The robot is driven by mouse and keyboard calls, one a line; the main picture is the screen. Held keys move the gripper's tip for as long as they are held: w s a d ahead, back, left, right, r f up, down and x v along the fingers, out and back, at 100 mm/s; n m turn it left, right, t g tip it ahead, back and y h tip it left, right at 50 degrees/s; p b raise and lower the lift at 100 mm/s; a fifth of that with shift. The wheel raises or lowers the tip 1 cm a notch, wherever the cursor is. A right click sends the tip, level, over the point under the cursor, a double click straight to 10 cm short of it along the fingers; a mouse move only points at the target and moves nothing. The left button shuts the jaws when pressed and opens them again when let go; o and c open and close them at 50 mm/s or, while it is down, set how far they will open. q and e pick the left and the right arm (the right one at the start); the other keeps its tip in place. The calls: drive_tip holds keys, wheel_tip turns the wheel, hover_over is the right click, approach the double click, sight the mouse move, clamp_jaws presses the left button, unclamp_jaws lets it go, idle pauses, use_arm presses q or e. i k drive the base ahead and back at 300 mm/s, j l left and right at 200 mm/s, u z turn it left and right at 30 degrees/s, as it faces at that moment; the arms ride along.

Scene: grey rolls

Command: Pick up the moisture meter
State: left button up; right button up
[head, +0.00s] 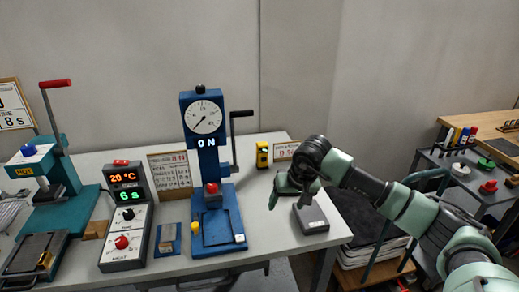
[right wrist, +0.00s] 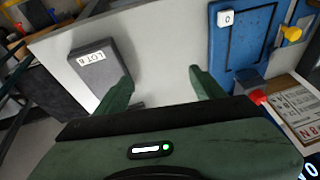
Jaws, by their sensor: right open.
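A small yellow-and-black handheld device (head: 262,155), which looks like the moisture meter, stands at the back of the light table, right of the blue press. My right gripper (head: 287,201) is above the table, in front of the device and to its right, apart from it. In the right wrist view its two green fingers (right wrist: 162,78) are spread with only bare tabletop between them. I cannot make out the device in that view. My left gripper is not in view.
A grey box (head: 311,219) labelled LOT B lies close to my right gripper; the wrist view shows it beside one finger (right wrist: 100,68). The blue press (head: 213,222) with its dial and lever stands left. A small sign (head: 285,150) stands behind. Bare tabletop lies between press and box.

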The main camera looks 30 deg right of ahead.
sight(262, 148)
drive_tip(key=i+l, duration=0.2)
drive_tip(key=i, duration=0.35)
drive_tip(key=i+l, duration=0.2)
drive_tip(key=i, duration=0.35)
